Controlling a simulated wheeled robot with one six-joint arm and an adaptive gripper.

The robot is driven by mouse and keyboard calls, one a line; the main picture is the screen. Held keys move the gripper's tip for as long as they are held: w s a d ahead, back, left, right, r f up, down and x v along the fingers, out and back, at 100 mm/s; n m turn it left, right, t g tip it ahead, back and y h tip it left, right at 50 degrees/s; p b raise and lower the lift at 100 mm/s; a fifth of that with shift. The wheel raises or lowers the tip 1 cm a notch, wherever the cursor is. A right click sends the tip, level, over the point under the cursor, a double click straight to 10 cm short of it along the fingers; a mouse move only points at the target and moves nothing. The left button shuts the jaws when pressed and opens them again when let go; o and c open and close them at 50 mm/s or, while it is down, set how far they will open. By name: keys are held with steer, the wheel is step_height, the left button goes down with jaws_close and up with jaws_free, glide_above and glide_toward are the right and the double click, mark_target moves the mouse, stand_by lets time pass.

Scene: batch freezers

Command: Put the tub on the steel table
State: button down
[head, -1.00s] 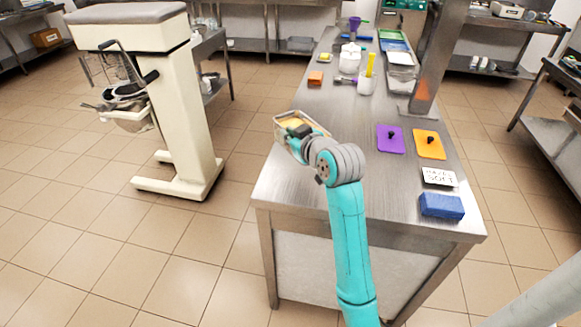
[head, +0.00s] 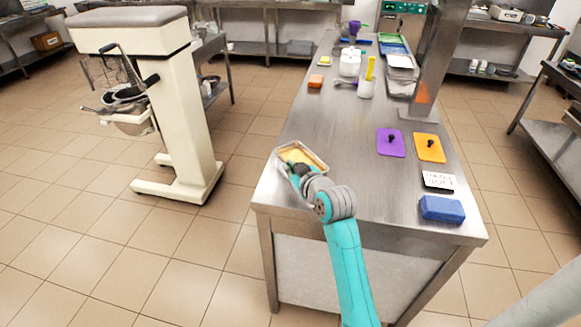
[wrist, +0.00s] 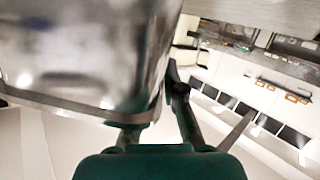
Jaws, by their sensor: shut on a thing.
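The tub (head: 316,157) is a small steel pan with yellow contents, in the head view at the near left end of the steel table (head: 345,195). My gripper (head: 293,170) is shut on the tub's near-left side. In the wrist view the tub (wrist: 75,50) fills the upper left, large and blurred, and the gripper's fingers (wrist: 160,105) are at its wall. The tub overlaps the table's left edge in the head view. I cannot tell whether its base touches the tabletop.
A purple lid (head: 391,142), an orange lid (head: 429,147), a sign card (head: 438,181) and a blue block (head: 441,209) lie on the table's right side. A post (head: 432,70) stands there too. Containers stand farther back. The table's near middle is clear.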

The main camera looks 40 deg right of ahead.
steer(key=c, duration=1.3)
jaws_free()
